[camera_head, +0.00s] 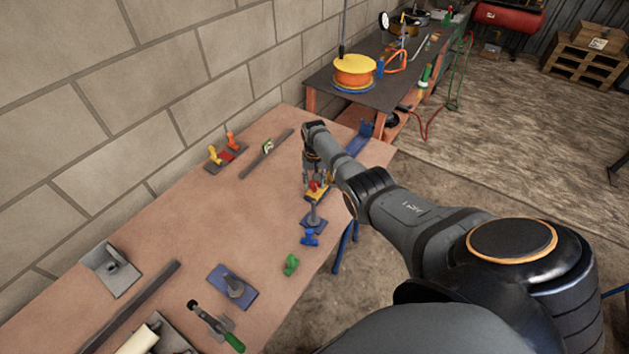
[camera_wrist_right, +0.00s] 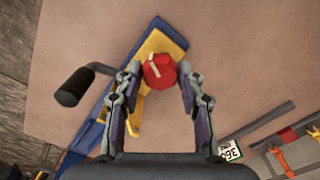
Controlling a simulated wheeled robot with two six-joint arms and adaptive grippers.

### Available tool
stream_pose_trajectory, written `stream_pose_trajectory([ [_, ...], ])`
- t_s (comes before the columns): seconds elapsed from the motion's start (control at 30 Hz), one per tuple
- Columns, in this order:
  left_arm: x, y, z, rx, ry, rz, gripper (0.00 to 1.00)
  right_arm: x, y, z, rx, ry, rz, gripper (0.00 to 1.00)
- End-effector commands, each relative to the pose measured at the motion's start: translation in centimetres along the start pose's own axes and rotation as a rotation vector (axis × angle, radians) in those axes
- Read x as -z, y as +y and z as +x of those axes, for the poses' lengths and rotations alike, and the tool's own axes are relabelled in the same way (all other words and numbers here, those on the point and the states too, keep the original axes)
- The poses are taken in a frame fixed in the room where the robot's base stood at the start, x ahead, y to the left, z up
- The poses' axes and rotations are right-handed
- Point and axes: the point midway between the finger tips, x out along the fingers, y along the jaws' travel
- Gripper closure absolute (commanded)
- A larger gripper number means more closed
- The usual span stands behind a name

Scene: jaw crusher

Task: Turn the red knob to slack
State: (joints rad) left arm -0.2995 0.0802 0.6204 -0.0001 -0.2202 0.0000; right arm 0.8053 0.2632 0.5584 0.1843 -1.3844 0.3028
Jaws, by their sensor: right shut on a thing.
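The red knob (camera_wrist_right: 160,71) is a faceted knob with a pale pointer bar on top, seen from above in the right wrist view. It sits on a yellow block (camera_wrist_right: 158,43) on a blue base (camera_wrist_right: 103,118). In the head view the knob (camera_head: 313,186) is a small red spot below my right gripper (camera_head: 313,178). My right gripper (camera_wrist_right: 160,82) is shut on the red knob, with one fingertip on each side of it. My left gripper is in neither view.
A black-handled crank (camera_wrist_right: 74,86) stands left of the knob in the wrist view. On the table (camera_head: 190,225) are a blue knob (camera_head: 310,238), a green piece (camera_head: 291,264), a blue-based post (camera_head: 234,288) and red and yellow clamps (camera_head: 222,153). A block wall borders the table's left side.

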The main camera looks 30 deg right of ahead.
Motion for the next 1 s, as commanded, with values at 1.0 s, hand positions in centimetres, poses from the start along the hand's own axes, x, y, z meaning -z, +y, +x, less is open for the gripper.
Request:
stream_pose_trajectory([
  [1.0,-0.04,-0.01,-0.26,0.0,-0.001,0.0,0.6,-0.04,-0.04,0.05,0.0,-0.001,-0.468,0.93],
])
